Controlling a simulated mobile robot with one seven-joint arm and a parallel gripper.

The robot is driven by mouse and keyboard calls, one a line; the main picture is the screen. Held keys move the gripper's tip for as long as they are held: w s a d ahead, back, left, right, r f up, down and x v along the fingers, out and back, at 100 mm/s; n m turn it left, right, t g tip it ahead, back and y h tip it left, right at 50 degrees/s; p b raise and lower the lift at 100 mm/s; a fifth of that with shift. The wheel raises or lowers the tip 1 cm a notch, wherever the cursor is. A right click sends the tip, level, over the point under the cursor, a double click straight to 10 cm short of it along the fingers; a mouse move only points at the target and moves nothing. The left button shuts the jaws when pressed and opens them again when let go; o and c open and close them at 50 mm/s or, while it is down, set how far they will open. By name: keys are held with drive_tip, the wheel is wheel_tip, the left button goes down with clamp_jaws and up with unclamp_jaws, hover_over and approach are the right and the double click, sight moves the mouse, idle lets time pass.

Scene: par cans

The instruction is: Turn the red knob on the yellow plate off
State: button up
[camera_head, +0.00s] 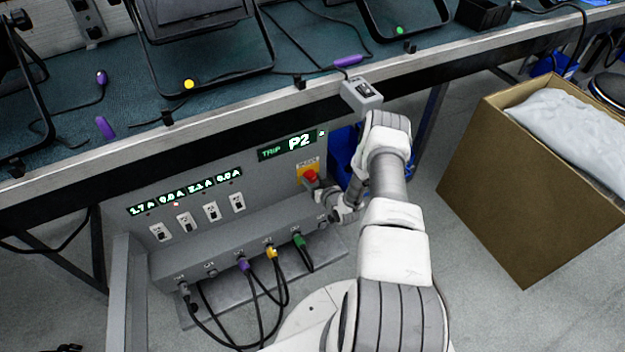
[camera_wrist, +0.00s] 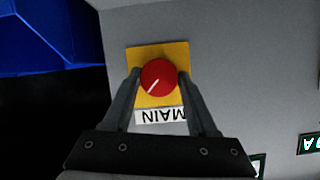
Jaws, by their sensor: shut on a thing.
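The red knob (camera_wrist: 158,77) sits on a yellow plate (camera_wrist: 176,51) above a white label reading MAIN (camera_wrist: 160,115), upside down in the wrist view. A white line on the knob runs diagonally toward the lower left of that view. My gripper (camera_wrist: 158,82) is shut on the knob, one finger on each side. In the head view the red knob (camera_head: 310,176) and yellow plate (camera_head: 305,169) show at the right end of the grey panel (camera_head: 262,182). My gripper there is partly hidden by my wrist and arm.
A green display (camera_head: 286,146) on the panel reads TRIP P2. Several switches and small displays line the panel's left. Purple, yellow and green plugs with black cables (camera_head: 272,257) sit below. A cardboard box (camera_head: 520,200) stands at right. The bench (camera_head: 110,125) overhangs above.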

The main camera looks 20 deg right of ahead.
drive_tip(key=shift+a+h, duration=0.1)
drive_tip(key=shift+h, duration=0.2)
drive_tip(key=n+h, duration=0.1)
drive_tip(key=n, duration=0.2)
drive_tip(key=shift+a+f+h, duration=0.1)
drive_tip(key=shift+a+h, duration=0.05)
drive_tip(key=shift+h, duration=0.15)
drive_tip(key=n+h, duration=0.2)
drive_tip(key=n, duration=0.1)
drive_tip(key=shift+a+f+t, duration=0.1)
drive_tip(key=shift+t, duration=0.3)
drive_tip(key=n+t+h, duration=0.1)
drive_tip(key=n, duration=0.2)
drive_tip(key=shift+f+n+h, duration=0.1)
drive_tip(key=shift+n+h, duration=0.2)
drive_tip(key=n+t+h, duration=0.1)
drive_tip(key=n, duration=0.2)
drive_tip(key=shift+f+n, duration=0.1)
drive_tip(key=shift+n, duration=0.2)
drive_tip(key=shift+t, duration=0.3)
drive_tip(key=o, duration=1.4)
drive_tip(key=shift+c, duration=0.2)
drive_tip(key=shift+s, duration=0.25)
